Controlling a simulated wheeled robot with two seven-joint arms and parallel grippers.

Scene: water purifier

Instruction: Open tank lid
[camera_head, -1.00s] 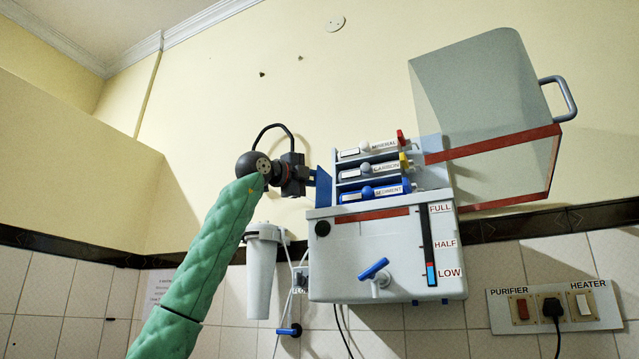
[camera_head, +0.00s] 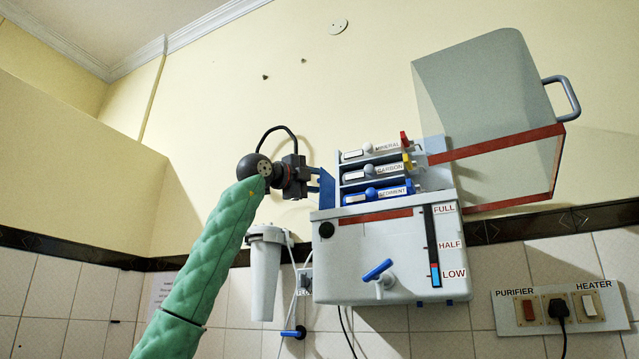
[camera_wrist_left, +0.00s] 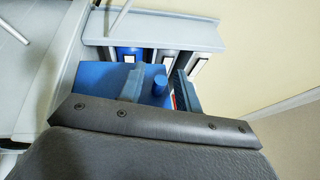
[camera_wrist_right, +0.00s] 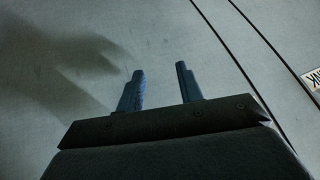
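The clear tank lid (camera_head: 485,90), with a red rim and grey handle (camera_head: 563,97), stands swung up and tilted at the right of the white purifier tank (camera_head: 380,255). My left gripper (camera_head: 321,187) is at the tank's upper left, beside the filter cartridges, apart from the lid. My right gripper (camera_wrist_right: 163,88) is open and empty before a plain grey surface. It is out of the head view.
Cartridges marked mineral (camera_head: 372,150), carbon (camera_head: 376,171) and sediment (camera_head: 378,192) are stacked above the tank. A blue-handled tap (camera_head: 379,272) sticks out in front. A white filter housing (camera_head: 265,272) hangs at left. A switch panel (camera_head: 560,305) is at lower right.

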